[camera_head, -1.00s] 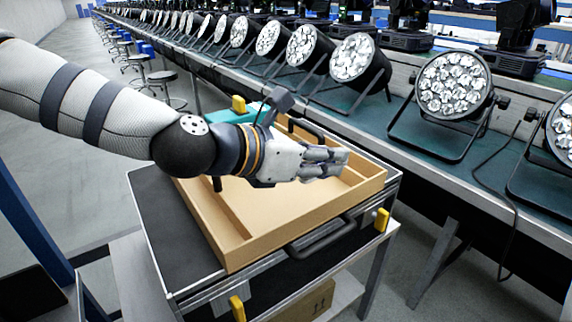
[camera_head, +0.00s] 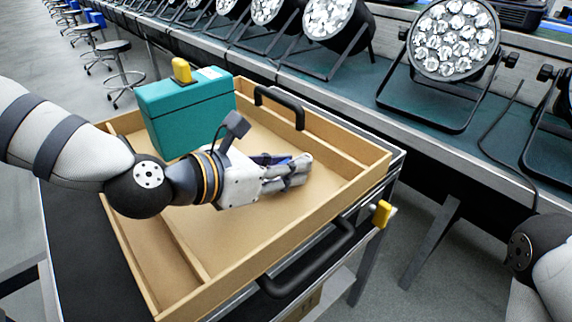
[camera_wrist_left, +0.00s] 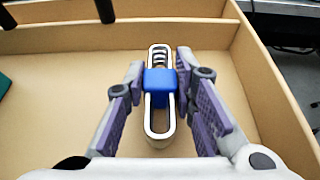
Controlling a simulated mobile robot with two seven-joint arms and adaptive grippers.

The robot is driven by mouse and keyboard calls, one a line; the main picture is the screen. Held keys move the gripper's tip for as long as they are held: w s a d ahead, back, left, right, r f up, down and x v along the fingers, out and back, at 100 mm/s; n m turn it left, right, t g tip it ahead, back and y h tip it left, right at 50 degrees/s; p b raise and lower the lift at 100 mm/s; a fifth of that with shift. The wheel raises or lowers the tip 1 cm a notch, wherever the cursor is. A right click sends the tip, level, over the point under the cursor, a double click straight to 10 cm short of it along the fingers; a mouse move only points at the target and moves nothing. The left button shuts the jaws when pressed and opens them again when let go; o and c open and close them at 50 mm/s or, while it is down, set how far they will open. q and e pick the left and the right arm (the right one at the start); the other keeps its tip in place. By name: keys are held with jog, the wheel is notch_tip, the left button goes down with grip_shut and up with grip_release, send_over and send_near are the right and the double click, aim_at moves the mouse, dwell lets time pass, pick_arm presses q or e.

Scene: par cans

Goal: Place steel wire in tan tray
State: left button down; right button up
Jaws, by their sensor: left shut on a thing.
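The tan tray (camera_head: 225,296) is a shallow wooden drawer-like box with divider strips and black handles. My left gripper (camera_head: 298,172) is low inside the tray's main compartment. In the left wrist view the left gripper's purple-padded fingers (camera_wrist_left: 162,88) are shut on the steel wire (camera_wrist_left: 160,125), an elongated silvery loop with a blue block (camera_wrist_left: 160,81) around its middle. In the head view only a blue bit (camera_head: 268,159) shows, the rest being hidden by the fingers. I cannot tell whether the wire touches the tray floor. My right gripper is out of view.
A teal box (camera_head: 187,115) with a yellow latch stands in the tray's back left. The tray sits on a dark cart top (camera_head: 75,235). Behind it, a long bench carries several par cans (camera_head: 453,40). The tray floor right of the divider is mostly clear.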

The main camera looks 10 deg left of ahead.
pick_arm(q)
jog(key=shift+w+f, duration=0.15)
jog(key=shift+w, duration=0.15)
jog(key=c, duration=1.3)
grip_release()
jog(key=shift+c, duration=0.2)
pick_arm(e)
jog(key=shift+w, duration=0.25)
pick_arm(q)
jog(key=shift+s+a+r, duration=0.1)
jog(key=shift+a+r, duration=0.05)
jog(key=shift+r, duration=0.3)
jog(key=p+v, duration=0.1)
jog(key=v, duration=0.4)
jog(key=shift+s+a+r+p, duration=0.15)
jog(key=shift+r+p, duration=0.15)
jog(key=p+v, duration=0.3)
jog(key=v, duration=0.2)
jog(key=shift+s+a+r, duration=0.25)
jog(key=shift+s+a+f, duration=0.1)
jog(key=shift+s, duration=0.1)
jog(key=shift+f, duration=0.3)
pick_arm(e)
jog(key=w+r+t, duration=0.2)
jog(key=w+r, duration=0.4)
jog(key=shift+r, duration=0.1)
